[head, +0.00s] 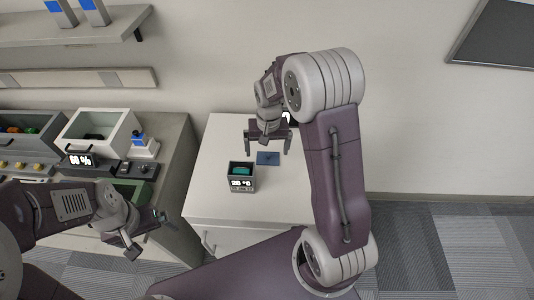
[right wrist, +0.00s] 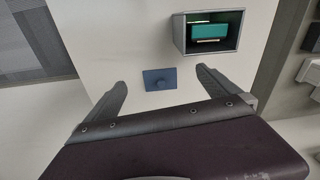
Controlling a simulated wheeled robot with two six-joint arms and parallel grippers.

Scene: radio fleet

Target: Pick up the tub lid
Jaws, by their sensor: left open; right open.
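The tub lid (head: 268,158) is a flat blue square with a small round knob, lying on the white cabinet top (head: 215,205). In the right wrist view the lid (right wrist: 160,79) lies between and just beyond the two fingertips. My right gripper (head: 267,146) is open and empty above the lid, with its fingers apart. The small grey tub (head: 241,186) stands beside the lid, open at the top, with a teal block (right wrist: 209,32) inside and a lit display on its front. My left gripper (head: 150,236) is open and empty, at the lower left near the counter's front.
A grey counter (head: 175,150) at the left holds a white open bin (head: 100,130) with a display, a dark bin with coloured items, a green tray and a blue-and-white device (head: 141,145). Shelves hang on the wall above. The cabinet top around the lid is mostly clear.

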